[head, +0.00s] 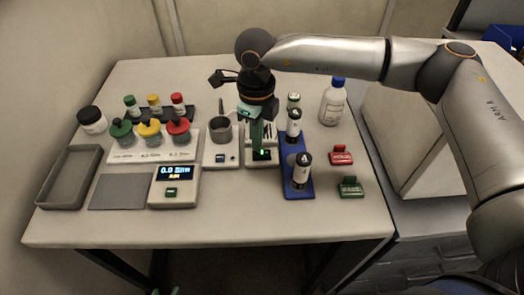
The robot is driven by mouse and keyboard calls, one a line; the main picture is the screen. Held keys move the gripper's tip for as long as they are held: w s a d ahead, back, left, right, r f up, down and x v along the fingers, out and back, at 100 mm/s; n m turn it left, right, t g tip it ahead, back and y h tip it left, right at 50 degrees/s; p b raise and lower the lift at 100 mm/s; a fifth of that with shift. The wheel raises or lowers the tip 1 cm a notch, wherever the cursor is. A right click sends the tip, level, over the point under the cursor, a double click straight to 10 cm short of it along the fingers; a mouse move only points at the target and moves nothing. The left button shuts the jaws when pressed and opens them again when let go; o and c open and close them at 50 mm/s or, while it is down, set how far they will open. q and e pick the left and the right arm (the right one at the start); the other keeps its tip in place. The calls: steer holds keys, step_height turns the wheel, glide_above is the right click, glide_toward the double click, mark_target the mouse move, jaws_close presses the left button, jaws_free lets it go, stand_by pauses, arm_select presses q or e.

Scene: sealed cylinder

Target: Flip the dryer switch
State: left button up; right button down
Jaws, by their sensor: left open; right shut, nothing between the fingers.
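A small pale unit (257,164) with a dark front panel and a lit green spot (264,153) stands mid-table; it seems to be the dryer. Slots show behind its panel. My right gripper (257,147) points down over this unit, shut and empty, its tip at or just above the panel beside the green light. I cannot tell whether it touches the switch, which it partly hides. My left gripper (165,291) shows only as two green fingertips, apart, at the bottom edge, in front of the table.
Left of the unit is a pale device with a metal cup (220,130). Right of it a blue rack (298,188) holds black-capped vials. A scale (176,187), lidded jars, a grey tray (67,178), a blue-capped bottle (333,104) and red and green blocks surround them. The front table strip is clear.

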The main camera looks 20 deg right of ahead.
steer(key=shift+f+b, duration=0.8)
steer(key=shift+f, duration=0.2)
stand_by(0.6)
steer(key=shift+r, duration=0.1)
steer(key=shift+r+p, duration=1.95)
steer(key=shift+r, duration=1.55)
